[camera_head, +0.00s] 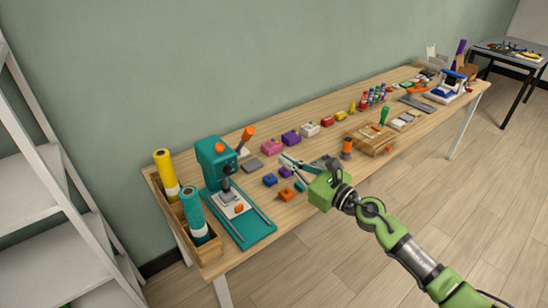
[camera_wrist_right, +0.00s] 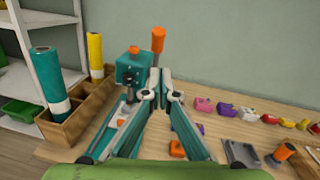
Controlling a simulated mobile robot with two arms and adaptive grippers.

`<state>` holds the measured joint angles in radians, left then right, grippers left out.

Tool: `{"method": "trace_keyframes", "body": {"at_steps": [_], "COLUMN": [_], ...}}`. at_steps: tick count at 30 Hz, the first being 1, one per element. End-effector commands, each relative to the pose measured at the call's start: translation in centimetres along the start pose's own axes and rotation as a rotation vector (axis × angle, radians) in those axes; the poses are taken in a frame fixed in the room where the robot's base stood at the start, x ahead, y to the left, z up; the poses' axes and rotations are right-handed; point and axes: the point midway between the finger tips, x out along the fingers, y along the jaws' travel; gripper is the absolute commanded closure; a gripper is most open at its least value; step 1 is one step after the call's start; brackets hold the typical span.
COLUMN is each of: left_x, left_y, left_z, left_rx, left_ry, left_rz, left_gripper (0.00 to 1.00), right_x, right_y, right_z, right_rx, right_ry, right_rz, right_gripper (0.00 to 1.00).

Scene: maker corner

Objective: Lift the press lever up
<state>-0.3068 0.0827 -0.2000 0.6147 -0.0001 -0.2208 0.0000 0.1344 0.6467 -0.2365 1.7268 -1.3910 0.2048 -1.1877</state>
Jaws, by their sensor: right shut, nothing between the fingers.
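The teal press (camera_head: 212,160) stands on its teal base near the left end of the bench. It also shows in the right wrist view (camera_wrist_right: 132,72). Its lever (camera_head: 248,132) has an orange grip and sticks up and out to the right of the press head. In the right wrist view the orange grip (camera_wrist_right: 158,40) rises above my fingertips, and the lower lever is hidden behind them. My right gripper (camera_head: 287,160) is shut and empty, to the right of the lever and apart from it in the head view. My left gripper is not in view.
A wooden rack (camera_head: 208,254) with yellow and teal rolls stands left of the press. Blue, orange and purple small blocks lie around and below my right gripper. A wooden box (camera_head: 374,143) and several small parts fill the bench to the right.

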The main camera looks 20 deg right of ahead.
Motion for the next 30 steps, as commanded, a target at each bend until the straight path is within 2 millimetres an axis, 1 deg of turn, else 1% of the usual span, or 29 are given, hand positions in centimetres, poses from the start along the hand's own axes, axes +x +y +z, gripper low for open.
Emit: {"method": "trace_keyframes", "body": {"at_steps": [1,3,6,15,21,23,25,26,29,30], "left_x": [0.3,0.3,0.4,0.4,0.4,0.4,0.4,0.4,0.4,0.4], "left_y": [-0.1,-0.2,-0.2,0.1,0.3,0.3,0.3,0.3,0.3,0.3], "left_z": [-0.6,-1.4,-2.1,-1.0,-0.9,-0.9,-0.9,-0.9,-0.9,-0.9], "left_rx": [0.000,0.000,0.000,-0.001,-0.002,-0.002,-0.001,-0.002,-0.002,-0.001], "left_ry": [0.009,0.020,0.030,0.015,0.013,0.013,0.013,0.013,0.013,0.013], "left_rz": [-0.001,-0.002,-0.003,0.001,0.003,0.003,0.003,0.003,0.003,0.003], "left_gripper": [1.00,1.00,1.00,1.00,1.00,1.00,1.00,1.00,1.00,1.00], "right_x": [-0.8,-1.4,-1.9,-2.1,-2.1,-2.1,-2.2,-2.3,-3.1,-3.8], "right_y": [0.0,-0.1,0.0,-0.1,-0.1,-0.1,-0.6,-0.8,-2.0,-2.5], "right_z": [-0.1,0.1,0.2,0.3,0.3,-0.1,-1.5,-2.5,-7.7,-10.5], "right_rx": [-0.002,-0.002,-0.001,0.001,0.001,0.018,0.084,0.136,0.382,0.505], "right_ry": [0.002,0.002,0.001,0.001,0.001,0.005,0.018,0.028,0.070,0.091], "right_rz": [0.000,0.000,0.000,-0.001,-0.001,-0.005,-0.023,-0.038,-0.116,-0.160], "right_gripper": [1.00,1.00,1.00,1.00,1.00,1.00,1.00,1.00,1.00,1.00]}}
